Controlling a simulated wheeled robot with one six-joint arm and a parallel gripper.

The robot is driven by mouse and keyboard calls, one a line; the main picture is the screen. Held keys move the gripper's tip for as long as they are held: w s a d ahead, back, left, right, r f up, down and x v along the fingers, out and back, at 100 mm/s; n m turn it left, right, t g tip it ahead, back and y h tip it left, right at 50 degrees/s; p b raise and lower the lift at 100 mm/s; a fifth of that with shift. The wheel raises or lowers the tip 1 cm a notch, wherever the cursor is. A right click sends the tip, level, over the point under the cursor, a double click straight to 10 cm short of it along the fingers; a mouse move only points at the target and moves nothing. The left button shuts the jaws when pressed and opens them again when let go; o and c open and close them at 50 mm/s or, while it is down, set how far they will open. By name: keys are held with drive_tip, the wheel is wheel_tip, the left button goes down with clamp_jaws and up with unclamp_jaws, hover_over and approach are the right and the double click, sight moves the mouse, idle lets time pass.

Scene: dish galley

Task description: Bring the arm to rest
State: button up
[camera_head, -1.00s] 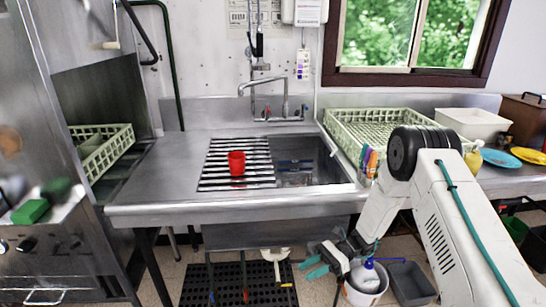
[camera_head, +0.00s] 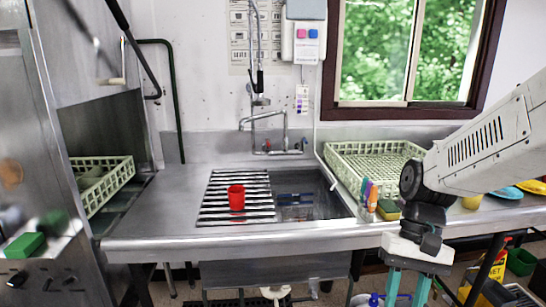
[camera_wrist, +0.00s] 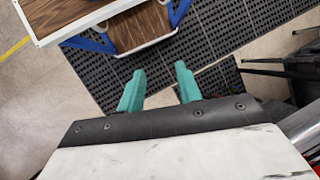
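My arm reaches in from the right in the head view, with its wrist bent downward in front of the counter. My gripper (camera_head: 408,288) hangs at the lower edge there, its two teal fingers pointing down and spaced apart. In the wrist view my gripper (camera_wrist: 160,75) is open, with nothing between the fingers. Below it lie a black perforated mat (camera_wrist: 230,25) and bare floor. The gripper touches nothing that I can see.
A red cup (camera_head: 236,197) stands on the slatted drainer (camera_head: 212,213) beside the sink basin (camera_head: 300,205). A green rack (camera_head: 340,162) sits on the counter behind my arm. A wood-topped thing with a blue frame (camera_wrist: 102,43) is at the wrist view's top left.

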drive_tip(key=s+d+r+n+t+h, duration=0.1)
drive_tip(key=s+d+r+t+h, duration=0.1)
drive_tip(key=s+r+t, duration=0.4)
drive_tip(key=shift+s+d+r+n, duration=0.55)
drive_tip(key=shift+s+r, duration=0.75)
drive_tip(key=shift+s, duration=0.85)
drive_tip(key=shift+d, duration=0.1)
